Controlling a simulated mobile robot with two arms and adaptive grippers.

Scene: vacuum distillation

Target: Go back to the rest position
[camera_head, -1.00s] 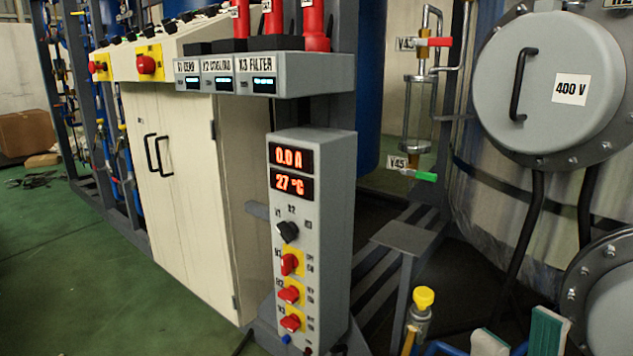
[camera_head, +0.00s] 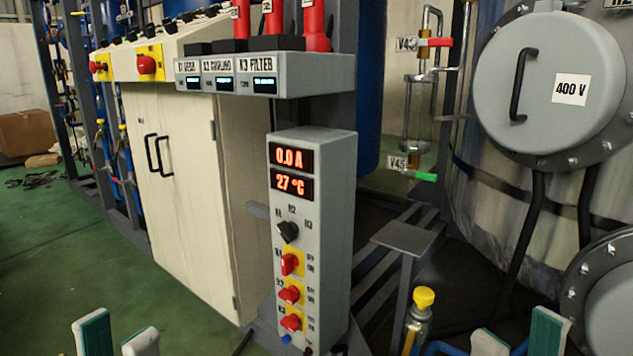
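My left gripper (camera_head: 118,340) shows at the bottom left of the head view, above the green floor. Its two pale fingers with teal pads stand apart, with nothing visible between them. My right gripper (camera_head: 518,340) shows at the bottom right, its two fingers also apart and empty, in front of the large vessel's lower part. Only the fingertips of both show; the rest is below the frame. Neither gripper visibly touches anything.
A grey control box (camera_head: 312,230) with red knobs reads 0.0 A and 27 °C. A cream cabinet (camera_head: 180,190) stands behind it. A yellow-capped valve (camera_head: 423,299) is left of my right gripper. Green floor (camera_head: 60,260) is open at the left.

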